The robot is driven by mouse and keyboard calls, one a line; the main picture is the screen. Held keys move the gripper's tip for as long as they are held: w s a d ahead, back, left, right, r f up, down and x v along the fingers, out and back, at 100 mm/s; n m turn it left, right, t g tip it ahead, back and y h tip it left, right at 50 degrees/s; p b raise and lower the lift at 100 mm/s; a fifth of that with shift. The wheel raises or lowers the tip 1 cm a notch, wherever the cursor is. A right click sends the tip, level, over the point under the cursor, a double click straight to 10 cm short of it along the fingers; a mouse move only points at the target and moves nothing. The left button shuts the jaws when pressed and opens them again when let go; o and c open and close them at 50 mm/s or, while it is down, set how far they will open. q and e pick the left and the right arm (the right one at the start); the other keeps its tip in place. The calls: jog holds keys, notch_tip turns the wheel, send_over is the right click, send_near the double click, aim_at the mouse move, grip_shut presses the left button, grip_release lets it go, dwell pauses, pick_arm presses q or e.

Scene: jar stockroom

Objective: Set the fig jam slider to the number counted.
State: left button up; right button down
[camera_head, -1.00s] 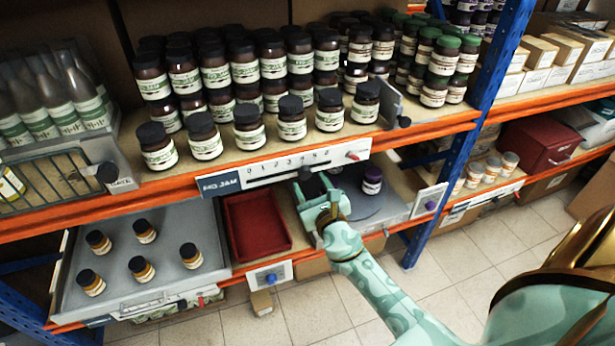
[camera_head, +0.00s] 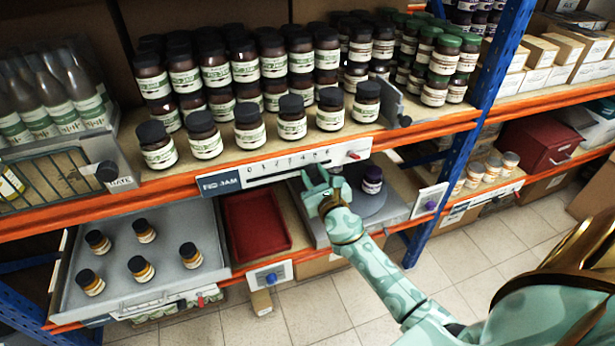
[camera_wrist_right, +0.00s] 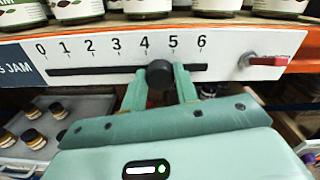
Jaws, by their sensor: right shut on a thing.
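The fig jam slider is a white scale strip (camera_head: 285,167) on the shelf's front edge, with a blue label (camera_head: 219,182) at its left end. In the right wrist view the scale (camera_wrist_right: 102,57) reads 0 to 6 above a dark slot. The round black slider knob (camera_wrist_right: 159,74) appears between the 4 and the 5. My right gripper (camera_head: 321,182) is at the strip, its two fingers either side of the knob and shut on it; the fingers also show in the wrist view (camera_wrist_right: 160,88). In the head view the fingers hide the knob. My left gripper is not in view.
Dark-lidded jars (camera_head: 249,126) stand in rows above the strip. A grey tray (camera_head: 180,222) with several small jars is at lower left, beside an empty red tray (camera_head: 256,224). A purple-lidded jar (camera_head: 372,180) stands close right of my gripper. A red lever (camera_wrist_right: 266,61) is right of the scale.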

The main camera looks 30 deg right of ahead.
aim_at(329, 161)
jog(key=d, duration=0.2)
jog(key=s+d, duration=0.1)
jog(key=d, duration=0.2)
jog(key=shift+s+d, duration=0.15)
jog(key=shift+d, duration=0.05)
jog(key=c, duration=1.1)
grip_release()
jog(key=shift+o, duration=0.2)
jog(key=shift+d, duration=0.1)
jog(key=shift+s+a, duration=0.25)
jog(key=shift+s, duration=0.25)
jog(key=b+v, duration=0.2)
jog(key=v, duration=1.3)
jog(key=shift+s, duration=0.25)
